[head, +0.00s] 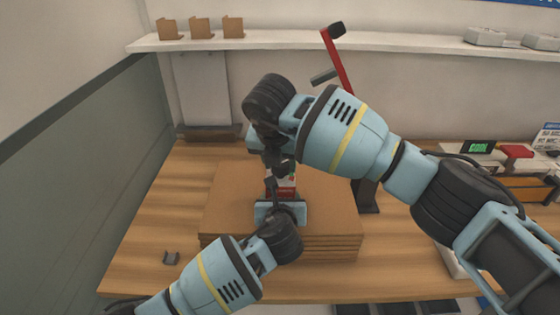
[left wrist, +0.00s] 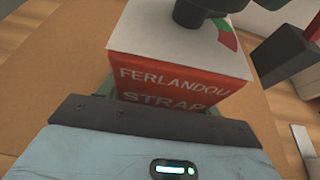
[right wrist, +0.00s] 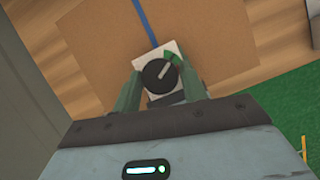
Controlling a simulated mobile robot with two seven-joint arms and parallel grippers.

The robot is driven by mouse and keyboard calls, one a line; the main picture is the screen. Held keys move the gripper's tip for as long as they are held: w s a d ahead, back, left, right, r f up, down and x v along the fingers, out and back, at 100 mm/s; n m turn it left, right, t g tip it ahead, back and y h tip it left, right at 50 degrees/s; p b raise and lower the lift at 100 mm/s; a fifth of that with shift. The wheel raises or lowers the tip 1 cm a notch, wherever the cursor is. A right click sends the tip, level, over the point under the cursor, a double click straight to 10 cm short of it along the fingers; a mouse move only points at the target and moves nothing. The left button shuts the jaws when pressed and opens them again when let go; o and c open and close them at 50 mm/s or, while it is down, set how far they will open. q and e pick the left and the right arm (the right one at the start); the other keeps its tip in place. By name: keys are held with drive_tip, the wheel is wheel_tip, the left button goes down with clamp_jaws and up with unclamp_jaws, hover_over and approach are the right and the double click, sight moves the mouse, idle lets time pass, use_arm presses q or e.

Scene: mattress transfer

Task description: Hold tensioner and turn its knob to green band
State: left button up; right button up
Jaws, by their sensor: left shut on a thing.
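The tensioner is a red box with a white top, seen close in the left wrist view (left wrist: 175,78) and partly hidden by my arms in the head view (head: 285,183). My left gripper (head: 281,198) is shut on its lower part, above the cardboard. The black knob (right wrist: 160,76) sits on the white top, with a pale pointer line toward the upper right. A green band (right wrist: 172,58) lies near that line; red also shows on the dial (left wrist: 228,40) in the left wrist view. My right gripper (right wrist: 158,92) is open above the tensioner, one finger each side of the knob, apparently not touching it.
A cardboard stack (head: 225,215) lies under the tensioner on the wooden table (head: 140,225). A blue strap (right wrist: 147,22) runs across the cardboard. A red-handled tool (head: 338,60) stands behind my right arm. A small dark bracket (head: 171,258) lies at the left.

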use_arm(q)
drive_tip(key=shift+r, duration=0.2)
use_arm(e)
drive_tip(key=o, duration=0.3)
drive_tip(key=shift+r, duration=0.1)
drive_tip(key=v, duration=1.2)
use_arm(q)
drive_tip(key=o, duration=1.8)
drive_tip(key=shift+f, duration=0.1)
